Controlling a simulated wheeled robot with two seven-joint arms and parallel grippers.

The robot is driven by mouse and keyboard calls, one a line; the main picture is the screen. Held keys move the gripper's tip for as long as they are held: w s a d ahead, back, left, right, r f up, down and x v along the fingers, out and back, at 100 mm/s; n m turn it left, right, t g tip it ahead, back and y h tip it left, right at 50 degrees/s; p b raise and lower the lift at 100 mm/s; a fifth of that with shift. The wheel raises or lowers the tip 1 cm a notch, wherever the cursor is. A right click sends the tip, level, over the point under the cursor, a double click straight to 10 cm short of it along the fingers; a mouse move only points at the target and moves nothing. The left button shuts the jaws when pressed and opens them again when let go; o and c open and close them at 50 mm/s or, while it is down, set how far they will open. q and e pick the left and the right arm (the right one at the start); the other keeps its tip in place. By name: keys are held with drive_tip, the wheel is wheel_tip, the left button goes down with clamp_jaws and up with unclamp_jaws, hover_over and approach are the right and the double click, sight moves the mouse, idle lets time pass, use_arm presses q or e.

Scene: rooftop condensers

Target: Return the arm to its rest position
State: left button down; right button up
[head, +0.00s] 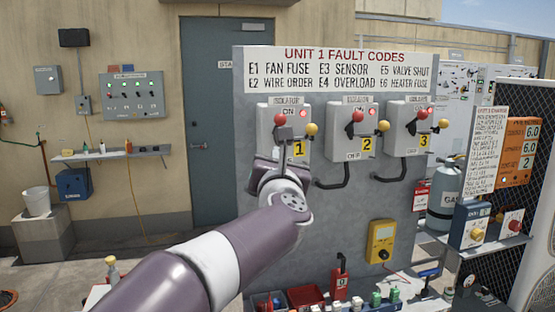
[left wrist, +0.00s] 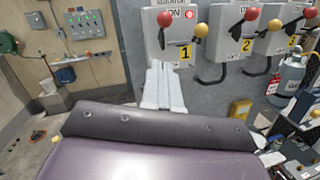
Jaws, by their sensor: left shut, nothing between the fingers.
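My left arm (head: 190,265) comes in from the lower left in the head view and reaches up toward the isolator panel. My left gripper (head: 284,134) is in front of the number 1 isolator box, by its red-knobbed lever (head: 280,119). In the left wrist view the gripper's fingers (left wrist: 165,72) are together and empty, pointing at the lower part of the number 1 box (left wrist: 180,30). I cannot tell whether they touch it. My right gripper is in neither view.
The grey panel (head: 400,200) also carries isolator boxes number 2 (head: 354,143) and number 3 (head: 405,140). A yellow meter (head: 381,241) hangs below. A red fire-extinguisher-like item (head: 340,280) and small parts stand at the bottom. Open floor lies left.

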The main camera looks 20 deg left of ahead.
use_arm(q)
drive_tip(key=d+f+m+g+h, duration=0.2)
drive_tip(key=d+f+m+h, duration=0.55)
drive_tip(key=m, duration=0.75)
drive_tip(key=s+f+m+g+p, duration=0.1)
drive_tip(key=s+f+m+g, duration=0.15)
drive_tip(key=f+m, duration=0.45)
drive_tip(key=s+f+m+g, duration=0.25)
drive_tip(key=f+m, duration=0.25)
drive_tip(key=f, duration=0.5)
drive_tip(key=s+a+f+m+g+p, duration=0.1)
drive_tip(key=s+a+f+m+g, duration=0.2)
drive_tip(key=s+f+m+g, duration=0.2)
drive_tip(key=s+a+f+m+g+y+p, duration=0.1)
drive_tip(key=s+a+f+m+g, duration=0.3)
drive_tip(key=s+f, duration=0.6)
drive_tip(key=s+m+g, duration=0.1)
drive_tip(key=s, duration=0.5)
drive_tip(key=shift+s+f, duration=0.4)
drive_tip(key=shift+y, duration=0.25)
